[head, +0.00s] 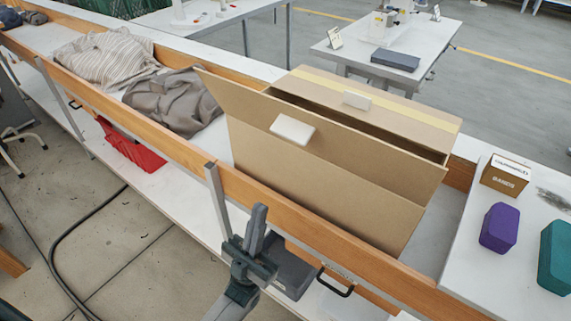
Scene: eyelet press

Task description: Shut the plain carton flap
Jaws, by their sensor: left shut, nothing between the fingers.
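A brown cardboard carton (318,196) sits inside the wooden-railed bench. Its near flap (350,148) is plain and stands raised along the near edge, with a white block-like tab (293,130) on it. The far flap (395,112) bears a yellow stripe, lies roughly flat over the top and has a smaller white tab (357,100). A dark gap shows between the flaps. My left gripper (258,217) is shut and empty, in front of the near rail, below and apart from the carton. My right gripper is out of view.
The wooden near rail (300,221) runs between my left gripper and the carton. Cloth bundles (172,102) lie left of it. A white table (482,262) at right holds a small labelled box (505,175), a purple block (499,228) and a teal block (556,257).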

